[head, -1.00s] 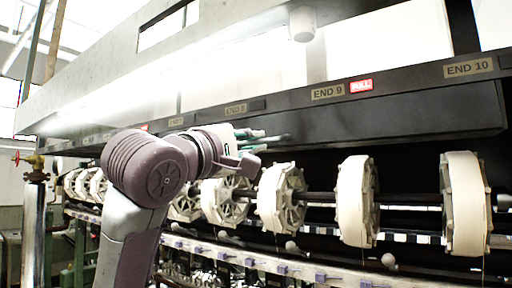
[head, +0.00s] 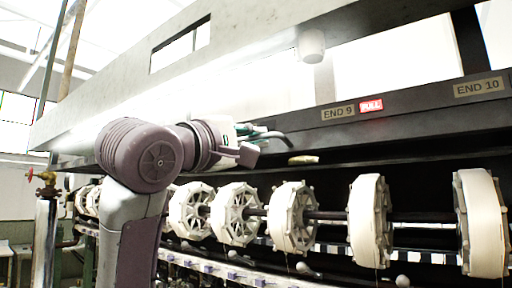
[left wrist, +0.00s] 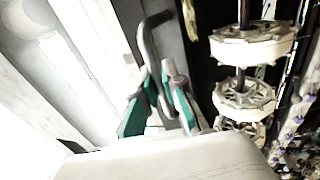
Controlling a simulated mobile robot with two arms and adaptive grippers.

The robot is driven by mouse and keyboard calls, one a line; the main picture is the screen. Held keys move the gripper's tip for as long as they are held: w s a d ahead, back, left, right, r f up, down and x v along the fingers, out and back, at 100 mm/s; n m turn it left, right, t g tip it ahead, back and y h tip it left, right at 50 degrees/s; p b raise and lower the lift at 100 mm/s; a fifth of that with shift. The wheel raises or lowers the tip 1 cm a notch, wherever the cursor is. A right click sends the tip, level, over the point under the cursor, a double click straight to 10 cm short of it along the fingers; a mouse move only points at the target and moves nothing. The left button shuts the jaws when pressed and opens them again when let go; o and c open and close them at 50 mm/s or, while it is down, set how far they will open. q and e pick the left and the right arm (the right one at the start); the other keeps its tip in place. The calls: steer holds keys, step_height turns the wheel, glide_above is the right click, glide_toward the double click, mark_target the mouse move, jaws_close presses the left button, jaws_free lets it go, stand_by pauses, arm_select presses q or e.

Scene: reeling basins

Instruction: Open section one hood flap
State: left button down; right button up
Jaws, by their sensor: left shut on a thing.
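The hood's dark front panel (head: 420,120) runs above the reels with END 9, PULL and END 10 labels. My left gripper (head: 268,135) is at this panel, left of the END 9 label. In the left wrist view its teal-edged fingers (left wrist: 162,98) are shut on a grey bent bar handle (left wrist: 148,45). The handle's upper part curves out above the fingers. Its far side and the finger contact are partly hidden. Which panel is section one cannot be read here. My right gripper is out of view.
White reels (head: 370,220) stand in a row on a shaft below the panel, close under my left arm. A small tan piece (head: 303,159) shows below the panel. A post with a red-handled valve (head: 46,185) stands at left.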

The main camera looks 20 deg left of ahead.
arm_select(q)
steer(key=shift+s+r, duration=0.15)
steer(key=shift+r, duration=1.2)
steer(key=shift+w+r, duration=0.25)
steer(key=shift+r, duration=0.8)
steer(key=c, duration=1.4)
jaws_free()
steer(key=shift+o, duration=0.2)
